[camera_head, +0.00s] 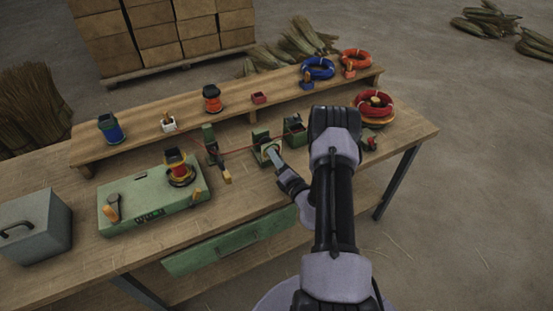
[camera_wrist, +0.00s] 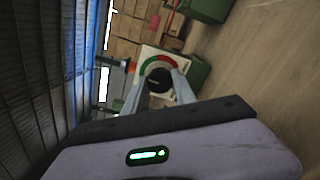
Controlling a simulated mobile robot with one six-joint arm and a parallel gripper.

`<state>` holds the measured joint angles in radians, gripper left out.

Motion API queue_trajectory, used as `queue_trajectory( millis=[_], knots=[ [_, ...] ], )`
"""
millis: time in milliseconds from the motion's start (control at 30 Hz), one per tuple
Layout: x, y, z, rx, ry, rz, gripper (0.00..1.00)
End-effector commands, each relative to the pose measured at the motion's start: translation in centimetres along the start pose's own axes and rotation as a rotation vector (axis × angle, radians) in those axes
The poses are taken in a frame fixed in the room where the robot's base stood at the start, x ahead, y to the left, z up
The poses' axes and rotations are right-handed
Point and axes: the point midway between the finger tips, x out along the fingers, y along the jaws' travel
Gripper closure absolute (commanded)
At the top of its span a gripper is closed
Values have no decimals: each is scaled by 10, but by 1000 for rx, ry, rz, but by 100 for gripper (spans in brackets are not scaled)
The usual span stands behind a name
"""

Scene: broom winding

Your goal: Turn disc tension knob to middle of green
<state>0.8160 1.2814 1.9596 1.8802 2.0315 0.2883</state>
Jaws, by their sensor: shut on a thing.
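In the wrist view, a black round tension knob (camera_wrist: 158,80) sits on a white dial face. The dial's arc (camera_wrist: 157,61) has a green part on the left and a red part on the right. My gripper (camera_wrist: 158,84) has its two grey fingers on either side of the knob and is shut on it. The knob's pointer cannot be made out. In the head view, my gripper (camera_head: 275,155) reaches the front of the green tension box (camera_head: 260,138) on the bench. The knob itself is hidden there by my gripper.
A green winding machine (camera_head: 145,212) with a spool stands left on the wooden bench (camera_head: 390,150). A green post stand (camera_head: 210,140) and another green box (camera_head: 294,130) flank the tension box. A raised shelf (camera_head: 235,110) with spools runs behind. A red thread crosses near the box.

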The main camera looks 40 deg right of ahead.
Motion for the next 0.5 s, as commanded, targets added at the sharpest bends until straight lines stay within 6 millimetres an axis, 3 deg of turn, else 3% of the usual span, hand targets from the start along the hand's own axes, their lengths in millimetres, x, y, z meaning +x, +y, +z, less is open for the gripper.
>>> queue_trajectory(
  millis=[500],
  knots=[
    [0, 0, 0, -40, 1, -2, 100]
  ],
)
